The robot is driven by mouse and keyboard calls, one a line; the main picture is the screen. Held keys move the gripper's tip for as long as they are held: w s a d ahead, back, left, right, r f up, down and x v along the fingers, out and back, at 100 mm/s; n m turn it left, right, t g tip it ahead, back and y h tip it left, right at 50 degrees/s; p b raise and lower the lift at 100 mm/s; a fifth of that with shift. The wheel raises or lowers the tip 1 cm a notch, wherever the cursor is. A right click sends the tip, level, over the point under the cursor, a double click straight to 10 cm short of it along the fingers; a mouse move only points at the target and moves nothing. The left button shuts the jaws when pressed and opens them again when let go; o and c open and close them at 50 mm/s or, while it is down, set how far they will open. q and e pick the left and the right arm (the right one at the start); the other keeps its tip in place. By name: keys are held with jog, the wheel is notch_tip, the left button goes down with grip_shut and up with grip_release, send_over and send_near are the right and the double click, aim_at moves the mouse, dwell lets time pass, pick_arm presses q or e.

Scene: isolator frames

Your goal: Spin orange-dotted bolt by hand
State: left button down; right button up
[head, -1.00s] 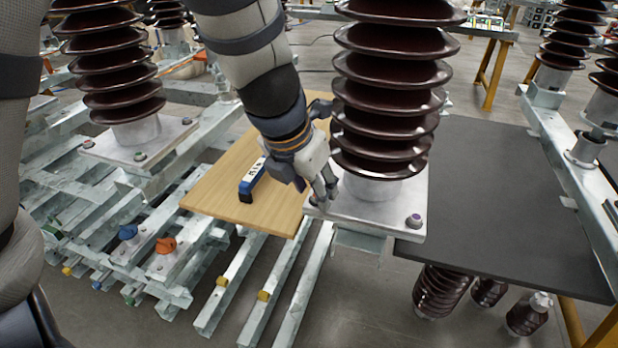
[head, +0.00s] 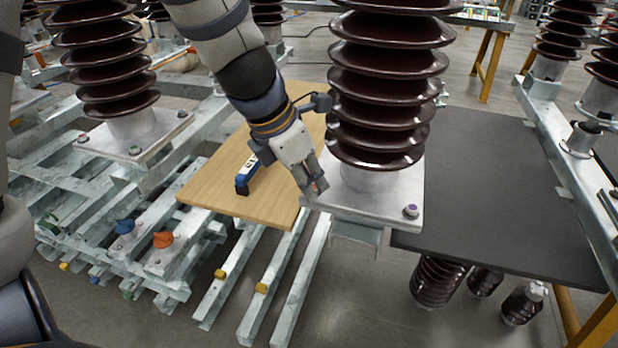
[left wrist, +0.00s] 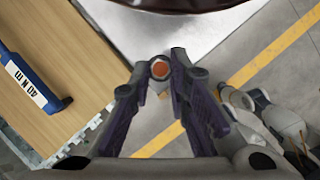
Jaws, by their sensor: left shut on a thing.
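The orange-dotted bolt (left wrist: 160,69) shows in the left wrist view, at a corner of the silver base plate (head: 340,207) under the large brown insulator (head: 378,100). My left gripper (head: 318,188) is at the plate's left front corner in the head view. In the left wrist view its two fingertips (left wrist: 160,66) are closed around the bolt head, with the orange dot visible between them. The fingers hide the bolt in the head view. Another bolt, with a purple dot (head: 410,211), sits at the plate's right front corner. My right gripper does not show.
A blue torque tool (head: 249,174), its label also readable in the left wrist view (left wrist: 31,86), lies on the wooden board (head: 215,190) left of the plate. A dark table top (head: 485,190) lies to the right. Metal rails (head: 275,290) lie below.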

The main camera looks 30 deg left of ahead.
pick_arm(q)
jog(key=c, duration=1.5)
grip_release()
jog(key=shift+v, duration=3.85)
jog(key=shift+r, duration=0.1)
